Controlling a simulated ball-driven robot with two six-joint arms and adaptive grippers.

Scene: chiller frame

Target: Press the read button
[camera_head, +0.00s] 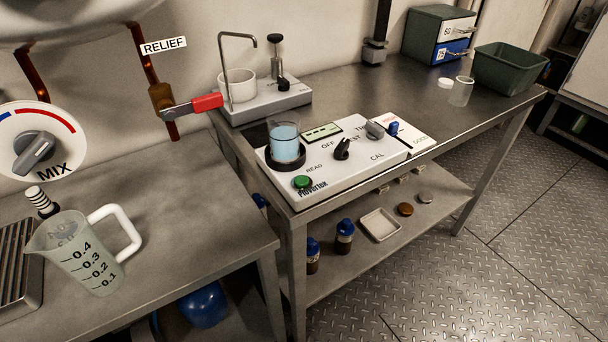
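The read button is a round green button (302,182) at the front left corner of a white tester panel (350,190), beside the label READ. The panel lies on the steel bench and also carries a small display (322,132), a black selector knob (342,149) and a grey knob (375,131). A beaker of blue liquid (285,142) stands in a dark round holder on the panel, just behind the button. Nothing covers the button. Neither of my grippers is in view.
A measuring jug (85,250) stands on the left bench. A red-handled valve (192,104) sticks out from the wall pipe. A dispenser stand (262,103) with a white cup is behind the panel. A green bin (502,68) and clear cup (461,91) are farther right.

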